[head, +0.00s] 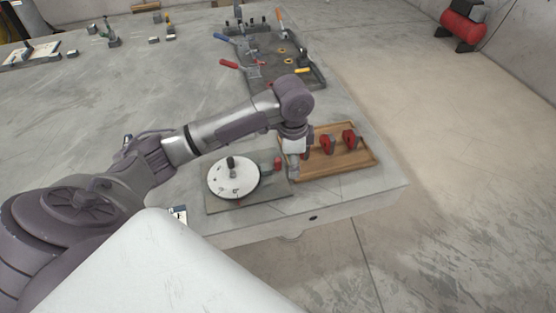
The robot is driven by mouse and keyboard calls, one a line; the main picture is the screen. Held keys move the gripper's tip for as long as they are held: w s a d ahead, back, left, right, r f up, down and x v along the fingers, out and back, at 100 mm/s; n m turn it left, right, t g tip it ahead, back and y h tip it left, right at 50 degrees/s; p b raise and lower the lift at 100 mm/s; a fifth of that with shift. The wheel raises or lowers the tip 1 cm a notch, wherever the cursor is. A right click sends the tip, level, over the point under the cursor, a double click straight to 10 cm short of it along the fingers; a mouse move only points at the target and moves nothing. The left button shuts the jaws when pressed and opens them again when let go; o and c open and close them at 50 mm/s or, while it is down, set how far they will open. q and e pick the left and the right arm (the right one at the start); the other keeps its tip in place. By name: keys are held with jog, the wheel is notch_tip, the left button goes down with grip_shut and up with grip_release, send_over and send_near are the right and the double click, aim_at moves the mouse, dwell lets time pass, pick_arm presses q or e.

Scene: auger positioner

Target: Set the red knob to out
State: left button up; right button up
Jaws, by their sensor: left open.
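A grey plate (218,206) near the table's front edge carries a round white dial (226,184) with dark marks and a dark upright handle (231,162). A small red knob (277,163) stands on the same plate, right of the dial. Its setting is too small to read. My left gripper (294,172) points down just right of the red knob, between it and the wooden tray. It is open. I cannot tell whether its fingers touch the knob. My right gripper is out of view.
A wooden tray (366,158) right of the plate holds red parts (350,138). A dark fixture (318,78) with red, blue and orange handles stands behind. Small parts (110,40) lie far left. The table's middle is clear.

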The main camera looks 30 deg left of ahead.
aim_at(278, 159)
pick_arm(q)
jog(key=w+a+r, duration=0.2)
jog(key=a+r, duration=0.5)
jog(key=f, duration=1.3)
jog(key=shift+w+d+f+p, duration=0.2)
jog(key=shift+w+f+p, duration=0.05)
jog(key=shift+f+p, duration=0.1)
grip_shut()
